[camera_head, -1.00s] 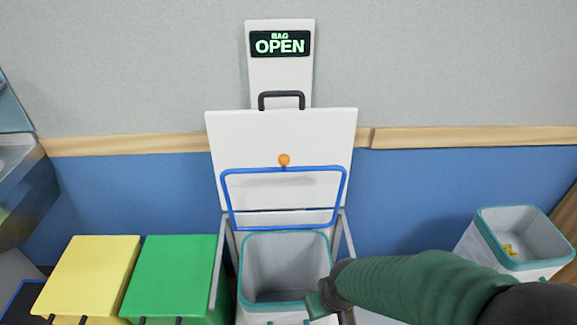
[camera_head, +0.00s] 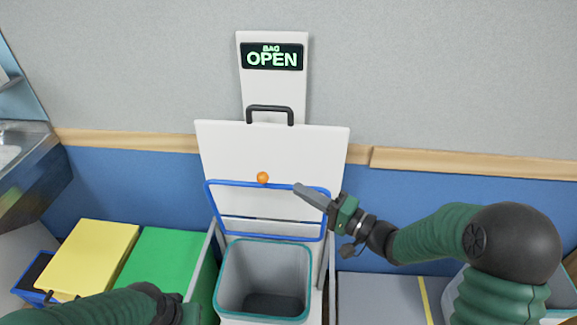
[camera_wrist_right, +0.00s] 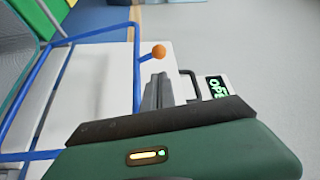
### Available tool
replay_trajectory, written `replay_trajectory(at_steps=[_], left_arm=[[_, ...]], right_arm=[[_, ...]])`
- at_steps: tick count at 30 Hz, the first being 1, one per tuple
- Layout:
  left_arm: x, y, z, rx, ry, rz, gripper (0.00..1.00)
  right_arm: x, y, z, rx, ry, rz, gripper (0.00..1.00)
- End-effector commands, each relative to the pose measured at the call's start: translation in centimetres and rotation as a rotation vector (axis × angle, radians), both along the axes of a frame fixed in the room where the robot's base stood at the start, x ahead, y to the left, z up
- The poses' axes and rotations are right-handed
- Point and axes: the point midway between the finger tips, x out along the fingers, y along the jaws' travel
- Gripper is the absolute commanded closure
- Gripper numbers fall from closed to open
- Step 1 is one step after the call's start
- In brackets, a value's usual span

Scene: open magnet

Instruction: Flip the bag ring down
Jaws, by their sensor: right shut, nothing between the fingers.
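The blue bag ring (camera_head: 235,184) stands upright in front of the raised white lid (camera_head: 230,150). An orange ball knob (camera_head: 263,178) sits at the middle of its top bar. In the right wrist view the ring (camera_wrist_right: 137,70) and knob (camera_wrist_right: 159,51) also show. My right gripper (camera_head: 298,188) is shut and empty, its tips near the ring's top bar, right of the knob. In the right wrist view its fingers (camera_wrist_right: 157,88) point toward the lid beside the knob. I cannot tell whether they touch the ring. My left arm (camera_head: 165,300) shows at the lower left; its fingertips are not clear.
An open grey bin with a teal rim (camera_head: 222,270) stands below the ring. Yellow (camera_head: 90,255) and green (camera_head: 160,262) lids lie to the left. A sign reading "BAG OPEN" (camera_head: 272,57) is above the lid's black handle (camera_head: 270,109). A grey surface (camera_head: 380,298) lies to the right.

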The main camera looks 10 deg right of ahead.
Motion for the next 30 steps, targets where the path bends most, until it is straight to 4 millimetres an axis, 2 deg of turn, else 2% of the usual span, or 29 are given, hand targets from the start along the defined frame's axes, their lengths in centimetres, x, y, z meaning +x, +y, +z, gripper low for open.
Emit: replay_trajectory(at_steps=[5,11,21,26,30], left_arm=[[0.0,0.0,0.0,0.000,0.000,0.000,1.00],[0.0,0.0,-0.1,0.000,0.000,-0.001,1.00],[0.0,0.0,-1.1,0.000,0.000,-0.001,1.00],[0.0,0.0,-1.3,0.000,0.000,0.000,1.00],[0.0,0.0,-1.4,0.000,0.000,-0.001,1.00]], right_arm=[[-0.1,-0.8,0.0,0.009,0.000,0.000,1.00],[0.4,-0.4,-0.1,0.008,0.000,-0.002,1.00],[4.4,4.5,0.4,0.007,-0.002,0.000,1.00],[6.0,6.1,0.7,0.007,-0.002,-0.003,1.00],[6.5,6.7,0.8,0.007,0.000,-0.003,1.00]])
